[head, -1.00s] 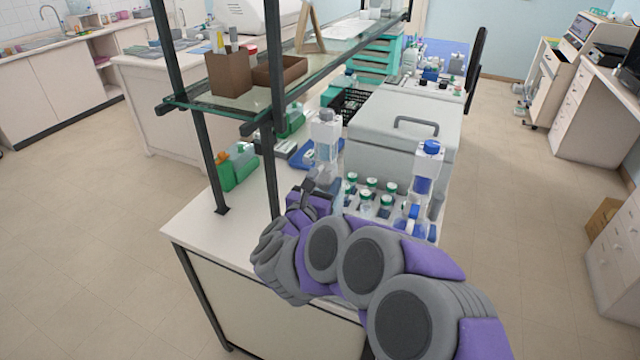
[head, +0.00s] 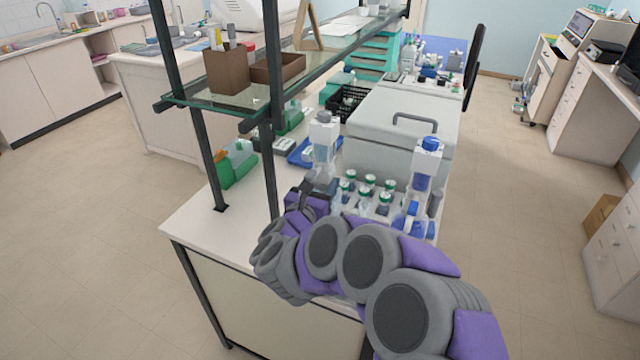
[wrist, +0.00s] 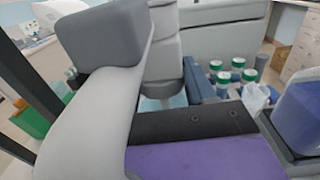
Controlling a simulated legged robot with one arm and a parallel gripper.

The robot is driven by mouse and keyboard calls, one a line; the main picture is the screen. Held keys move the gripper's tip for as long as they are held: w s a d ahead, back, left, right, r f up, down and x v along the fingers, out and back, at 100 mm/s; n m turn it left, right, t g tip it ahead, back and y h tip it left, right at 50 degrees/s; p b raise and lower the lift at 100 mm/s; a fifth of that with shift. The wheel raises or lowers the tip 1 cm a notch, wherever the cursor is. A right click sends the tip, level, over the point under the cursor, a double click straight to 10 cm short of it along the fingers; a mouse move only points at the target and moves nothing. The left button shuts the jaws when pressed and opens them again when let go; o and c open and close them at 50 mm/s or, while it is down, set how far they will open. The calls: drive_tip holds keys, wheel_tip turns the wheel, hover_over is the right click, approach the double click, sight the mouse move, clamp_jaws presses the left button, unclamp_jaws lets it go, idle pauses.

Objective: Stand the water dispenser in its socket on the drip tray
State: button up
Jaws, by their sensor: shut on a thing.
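The water dispenser (head: 324,137), a clear bottle with a white and grey top, stands upright above the bench in the head view. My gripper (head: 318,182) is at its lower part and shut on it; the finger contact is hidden. A blue tray (head: 296,156) lies on the bench just left of and behind the dispenser; I take it for the drip tray. Its socket cannot be made out. In the wrist view my gripper's grey parts (wrist: 165,85) cover the middle, and the dispenser cannot be told apart from them.
Several green-capped bottles (head: 369,182) stand right of my gripper, also in the wrist view (wrist: 237,68). A blue-topped dispenser (head: 426,165) stands farther right. A large grey lidded box (head: 385,135) is behind. A glass shelf (head: 210,108) on dark posts is at left.

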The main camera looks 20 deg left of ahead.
drive_tip(key=shift+f, duration=0.25)
drive_tip(key=o, duration=1.1)
drive_tip(key=shift+o, duration=0.2)
drive_tip(key=shift+s, duration=0.15)
drive_tip(key=s+a+p, duration=0.1)
drive_tip(key=s, duration=1.6)
drive_tip(key=shift+f, duration=0.15)
